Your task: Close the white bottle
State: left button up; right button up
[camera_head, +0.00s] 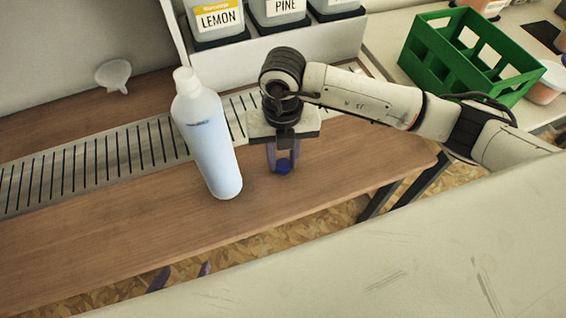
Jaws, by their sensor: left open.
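The white bottle (208,140) stands on the wooden table, with its narrow white neck at the top. Its blue print faces me. My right gripper (284,166) points down just right of the bottle, apart from it. A small round blue cap (284,167) is between its bluish fingertips. I cannot tell whether the fingers press on the cap or whether it rests on the table. Only the purple fingertips of my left gripper (182,275) show, low on the left in front of the table edge. They are apart, with nothing seen between them.
A slotted metal strip (90,165) runs along the table behind the bottle. A white funnel (113,75) lies at the back left. Labelled LEMON (218,22) and PINE (283,12) containers stand behind. A green crate (440,55) is at the upper right. The table's left front is clear.

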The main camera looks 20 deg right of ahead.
aim_at(287, 163)
jog(key=shift+c, duration=0.4)
notch_tip(287, 163, up, 10)
dwell(0.3)
jog(key=s+d+r+m, duration=0.2)
jog(key=d+m, duration=0.2)
jog(key=m, duration=1.3)
jog(key=s+d+r+m, duration=0.2)
jog(key=s+d+m, duration=0.1)
jog(key=m, duration=1.3)
jog(key=shift+s+d+r+m, duration=0.3)
jog(key=shift+d+m, duration=0.1)
jog(key=shift+d, duration=0.1)
